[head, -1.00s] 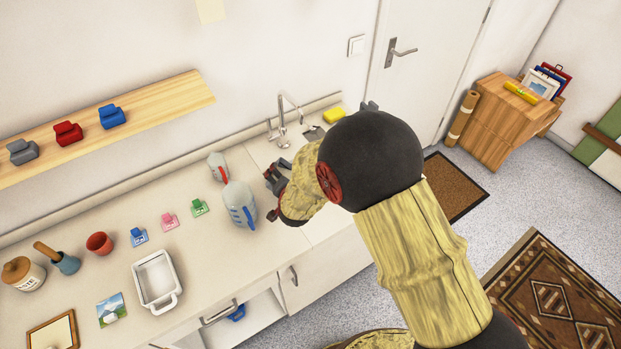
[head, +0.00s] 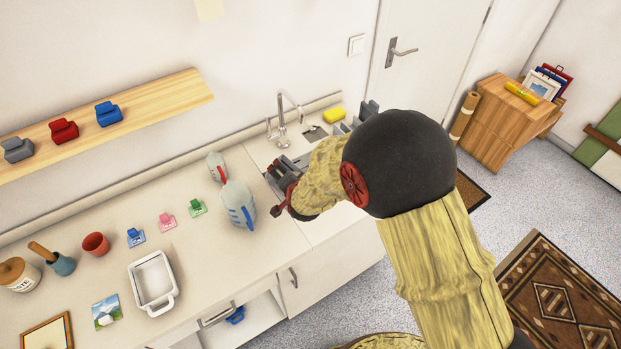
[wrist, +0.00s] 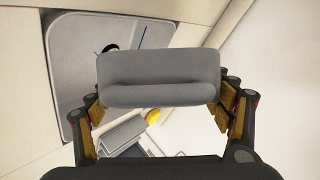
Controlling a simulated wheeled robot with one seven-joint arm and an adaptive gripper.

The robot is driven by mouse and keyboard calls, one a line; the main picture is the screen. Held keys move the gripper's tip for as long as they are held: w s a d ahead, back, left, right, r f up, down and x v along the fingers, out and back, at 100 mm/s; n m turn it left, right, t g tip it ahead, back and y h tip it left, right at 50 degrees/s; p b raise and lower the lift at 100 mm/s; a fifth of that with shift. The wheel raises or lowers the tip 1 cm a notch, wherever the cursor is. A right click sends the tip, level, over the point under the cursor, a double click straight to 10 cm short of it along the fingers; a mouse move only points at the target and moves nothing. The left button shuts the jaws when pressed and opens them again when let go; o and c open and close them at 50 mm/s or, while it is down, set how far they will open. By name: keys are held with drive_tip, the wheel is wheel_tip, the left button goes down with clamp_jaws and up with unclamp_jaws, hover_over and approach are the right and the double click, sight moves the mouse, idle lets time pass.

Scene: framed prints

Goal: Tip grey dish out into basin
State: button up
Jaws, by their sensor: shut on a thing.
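My gripper (wrist: 165,108) is shut on the grey dish (wrist: 160,78), a blocky grey piece with a crease along it, held between the fingertips in the wrist view. Its inside and any contents do not show. The basin (wrist: 66,62), a grey sink, is behind and to the left of the dish in the wrist view, partly covered by it. In the head view my gripper (head: 284,174) is at the near left of the sink, below the tap (head: 282,118). My arm hides much of the basin there, and the dish is hard to make out.
A yellow sponge (head: 334,114) lies behind the sink. A white tray (head: 153,281) and several small items are farther left. A shelf (head: 150,108) hangs above.

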drive_tip(key=shift+w+d+r+m+y, duration=0.1)
drive_tip(key=shift+d+r+m+y, duration=0.35)
drive_tip(key=shift+y, duration=0.15)
idle(0.5)
drive_tip(key=shift+w+d+r+m+g+y+p, duration=0.35)
drive_tip(key=shift+d+r+m+y+p, duration=0.3)
drive_tip(key=shift+p, duration=1.3)
drive_tip(key=shift+w+d+r+y+p, duration=0.1)
drive_tip(key=shift+d+y+p, duration=0.5)
drive_tip(key=shift+p, duration=0.45)
drive_tip(key=shift+a, duration=0.1)
drive_tip(key=b, duration=0.1)
drive_tip(key=a+f+h+b, duration=0.1)
drive_tip(key=b, duration=0.1)
drive_tip(key=shift+s+a, duration=0.2)
drive_tip(key=b, duration=0.1)
drive_tip(key=a+n+h+b, duration=0.1)
drive_tip(key=b, duration=0.1)
drive_tip(key=shift+s+f, duration=0.2)
drive_tip(key=shift+f, duration=0.2)
drive_tip(key=shift+r, duration=0.2)
